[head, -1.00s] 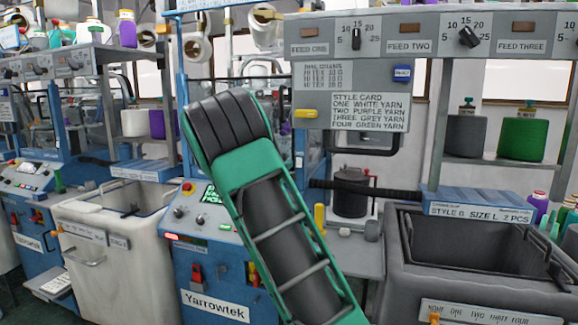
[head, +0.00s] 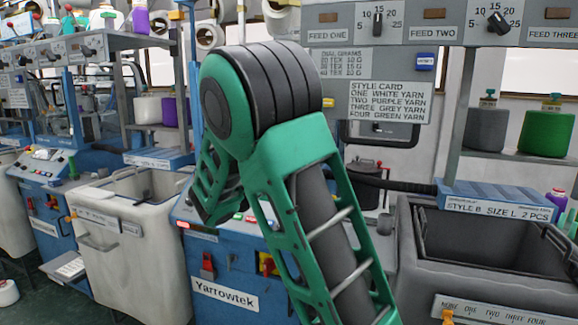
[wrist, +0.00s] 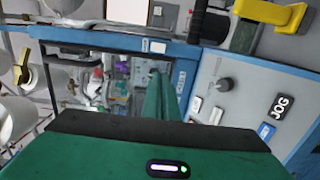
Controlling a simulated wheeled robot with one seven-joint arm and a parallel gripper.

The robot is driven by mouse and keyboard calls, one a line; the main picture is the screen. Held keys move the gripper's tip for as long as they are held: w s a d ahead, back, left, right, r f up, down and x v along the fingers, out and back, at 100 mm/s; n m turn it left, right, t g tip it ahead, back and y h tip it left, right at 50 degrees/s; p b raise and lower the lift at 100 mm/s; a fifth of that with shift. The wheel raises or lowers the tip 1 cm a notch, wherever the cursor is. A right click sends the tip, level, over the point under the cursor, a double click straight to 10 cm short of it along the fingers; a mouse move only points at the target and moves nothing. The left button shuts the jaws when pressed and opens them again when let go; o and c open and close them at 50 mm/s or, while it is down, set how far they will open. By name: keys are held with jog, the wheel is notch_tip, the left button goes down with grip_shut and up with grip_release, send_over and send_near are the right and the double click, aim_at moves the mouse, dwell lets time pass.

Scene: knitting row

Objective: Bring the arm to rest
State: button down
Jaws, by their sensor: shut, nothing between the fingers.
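My arm (head: 322,220) is green and black and stands bent in the middle of the head view, its elbow high and one link folding down on the left behind it. My gripper does not show in the head view; it is hidden behind my arm. In the wrist view my gripper (wrist: 156,85) shows as narrow green fingers beyond the dark edge of its green housing. It is shut and empty, and touches nothing that I can see.
A blue Yarrowtek machine (head: 225,293) stands behind my arm. A pale bin (head: 130,260) is left of it and a dark grey bin (head: 490,275) right.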

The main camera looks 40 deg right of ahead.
jog(key=shift+s+a, duration=0.2)
jog(key=shift+a, duration=0.1)
jog(key=s+d+f+m+g+y, duration=0.1)
jog(key=s+f+m+g+y, duration=0.1)
jog(key=s+f, duration=0.2)
jog(key=s+d+f+m+g+y, duration=0.1)
jog(key=s+f+m+g+y, duration=0.1)
jog(key=s+f, duration=0.3)
jog(key=s+d+f+m+g+y, duration=0.1)
jog(key=s+d+f+m+y, duration=0.1)
jog(key=s, duration=0.5)
notch_tip(320, 180, down, 3)
jog(key=shift+r+m+g+y, duration=0.1)
jog(key=shift+m+g+y, duration=0.3)
jog(key=shift+m, duration=0.3)
jog(key=s+a+f+m+g+y, duration=0.1)
jog(key=s+a+y, duration=0.3)
jog(key=s+a, duration=0.5)
jog(key=s+a+f+m+g+y, duration=0.1)
jog(key=s+a+f+m+y, duration=0.2)
jog(key=s+a, duration=0.6)
jog(key=s+y, duration=0.2)
jog(key=s, duration=0.1)
jog(key=shift+s+a+f+m+g, duration=0.2)
jog(key=shift+s+f+m+g, duration=0.1)
jog(key=shift+s, duration=0.1)
